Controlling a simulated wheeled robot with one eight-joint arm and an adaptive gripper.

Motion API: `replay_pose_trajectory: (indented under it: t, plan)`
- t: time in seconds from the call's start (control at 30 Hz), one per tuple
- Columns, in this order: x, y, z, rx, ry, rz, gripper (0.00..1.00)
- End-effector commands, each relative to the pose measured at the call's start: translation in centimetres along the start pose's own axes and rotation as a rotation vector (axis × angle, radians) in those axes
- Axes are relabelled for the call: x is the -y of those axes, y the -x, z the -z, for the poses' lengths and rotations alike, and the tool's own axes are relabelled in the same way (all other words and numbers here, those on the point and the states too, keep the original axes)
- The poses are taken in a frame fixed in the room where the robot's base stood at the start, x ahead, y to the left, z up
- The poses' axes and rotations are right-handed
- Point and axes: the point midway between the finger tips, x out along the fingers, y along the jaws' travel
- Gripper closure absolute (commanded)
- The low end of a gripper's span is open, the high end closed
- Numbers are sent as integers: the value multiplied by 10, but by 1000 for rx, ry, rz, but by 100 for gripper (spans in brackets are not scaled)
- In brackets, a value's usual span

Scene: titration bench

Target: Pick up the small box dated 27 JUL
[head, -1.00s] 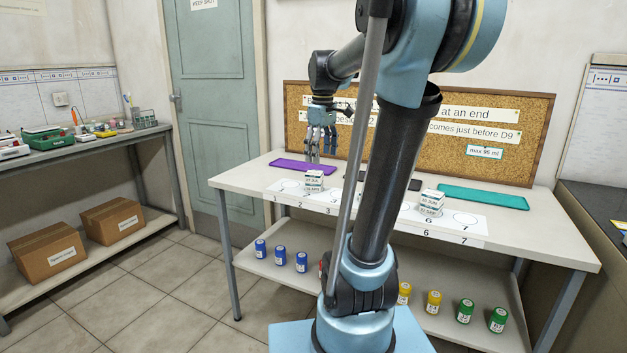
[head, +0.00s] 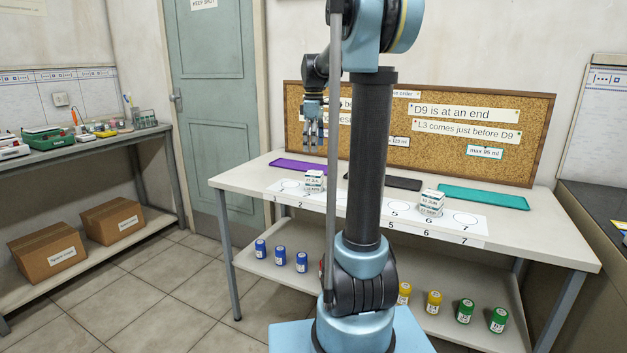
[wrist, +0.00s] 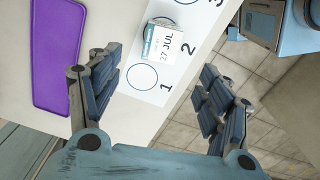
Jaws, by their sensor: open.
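The small white box dated 27 JUL (wrist: 164,42) shows its date up in the wrist view, near circle 2 of the numbered strip. In the head view it is the top box (head: 315,175) of a stack of two at the left, on another small box (head: 314,186). My gripper (head: 312,150) hangs above and slightly behind that stack, clear of it. In the wrist view my gripper (wrist: 162,64) has its fingers wide apart with nothing between them, and the box lies beyond the fingertips.
A second stack of small boxes (head: 431,202) stands near number 6. A purple mat (head: 299,166), a dark mat (head: 392,183) and a teal mat (head: 484,196) lie along the back. A corkboard (head: 460,152) stands behind the table. Coloured jars (head: 301,262) stand on the lower shelf.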

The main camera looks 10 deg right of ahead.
Motion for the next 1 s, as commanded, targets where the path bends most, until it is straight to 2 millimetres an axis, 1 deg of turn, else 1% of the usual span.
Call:
replay_pose_trajectory:
  t: [0.03,0.1,0.3,0.4,0.6,0.9,1.0]
  plan:
    - [0,-10,0,0,0,0,28]
    - [0,-22,0,0,-1,0,28]
    - [0,-51,0,0,-1,0,28]
    - [0,-60,0,0,-1,0,28]
    - [0,-69,-1,0,-2,0,28]
    - [0,-107,-3,0,-2,0,28]
    - [0,-114,-3,0,-2,0,28]
